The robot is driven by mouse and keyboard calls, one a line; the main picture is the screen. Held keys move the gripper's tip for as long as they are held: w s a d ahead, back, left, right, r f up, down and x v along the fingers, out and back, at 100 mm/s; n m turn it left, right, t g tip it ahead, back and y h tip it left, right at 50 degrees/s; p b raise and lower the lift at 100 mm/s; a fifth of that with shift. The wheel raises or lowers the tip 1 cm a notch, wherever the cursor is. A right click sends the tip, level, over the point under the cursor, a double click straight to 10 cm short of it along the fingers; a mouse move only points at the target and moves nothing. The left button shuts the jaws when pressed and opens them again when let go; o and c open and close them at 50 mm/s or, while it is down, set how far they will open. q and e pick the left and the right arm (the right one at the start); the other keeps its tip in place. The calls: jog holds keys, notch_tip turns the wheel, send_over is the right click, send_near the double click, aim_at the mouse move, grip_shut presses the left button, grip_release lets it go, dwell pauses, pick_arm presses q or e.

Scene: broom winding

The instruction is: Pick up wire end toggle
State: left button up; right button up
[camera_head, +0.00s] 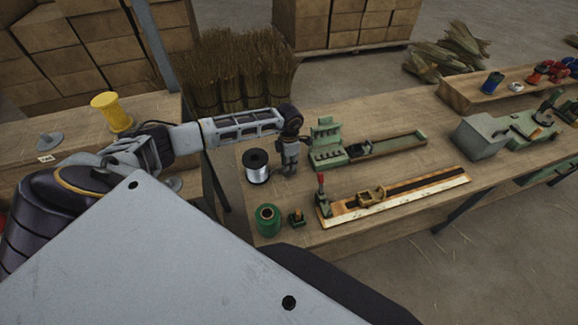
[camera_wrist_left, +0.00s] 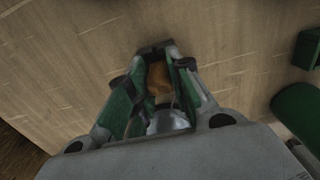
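My left gripper (camera_head: 290,170) points down at the workbench, just right of the black spool of silvery wire (camera_head: 257,167), with its fingertips close to the bench top. In the left wrist view its fingers (camera_wrist_left: 156,58) are drawn close together around a small orange-brown wooden piece, which looks like the wire end toggle (camera_wrist_left: 158,78). The toggle fills the narrow gap between the finger pads, and its lower part is hidden. In the head view the fingers hide it. My right gripper is not in view.
A green stepped fixture (camera_head: 326,142) stands close to the gripper's right. In front are a green spool (camera_head: 268,220) and a slide rail (camera_head: 410,195) with a red-knobbed lever. A grey box-shaped machine (camera_head: 480,137) sits farther right. Broom bundles (camera_head: 235,75) stand behind the bench.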

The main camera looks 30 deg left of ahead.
pick_arm(q)
jog(key=shift+c, duration=0.8)
jog(key=shift+r, duration=0.45)
notch_tip(320, 180, up, 8)
jog(key=shift+r+b, duration=0.2)
jog(key=shift+b, duration=0.75)
jog(key=shift+r, duration=0.35)
